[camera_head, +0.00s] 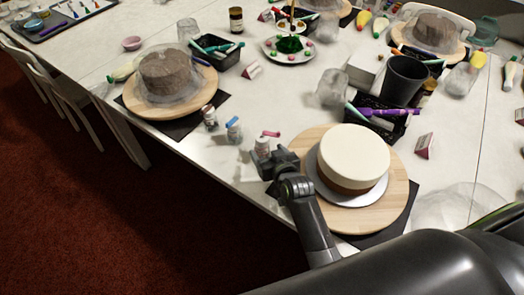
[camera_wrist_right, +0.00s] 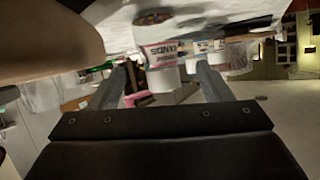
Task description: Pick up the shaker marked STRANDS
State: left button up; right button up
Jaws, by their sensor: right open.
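A small white shaker with a pink-edged label stands on the table in the wrist view (camera_wrist_right: 162,62). Only the end of its label word is legible, and it looks like "NDS". In the head view the shaker (camera_head: 262,145) is just beyond my right gripper (camera_head: 277,161), at the left of the near cake. In the wrist view my right gripper (camera_wrist_right: 161,84) is open, with one finger on either side of the shaker and a gap to each. Its lower part in the head view is partly hidden by the gripper. My left gripper is not in view.
Two more shakers, one blue-topped (camera_head: 233,128) and one grey-topped (camera_head: 209,116), stand to the left. A white-topped cake (camera_head: 352,158) sits on a wooden turntable (camera_head: 396,200) close on the right. A black basket (camera_head: 391,127) of pens is behind it.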

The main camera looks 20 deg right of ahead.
aim_at(265, 147)
jog(key=shift+b+x, duration=2.05)
jog(key=shift+x, duration=0.15)
jog(key=shift+w+d+b, duration=0.1)
jog(key=shift+w+b, duration=0.3)
jog(key=shift+w, duration=0.1)
jog(key=shift+c, duration=0.4)
jog(key=c, duration=1.1)
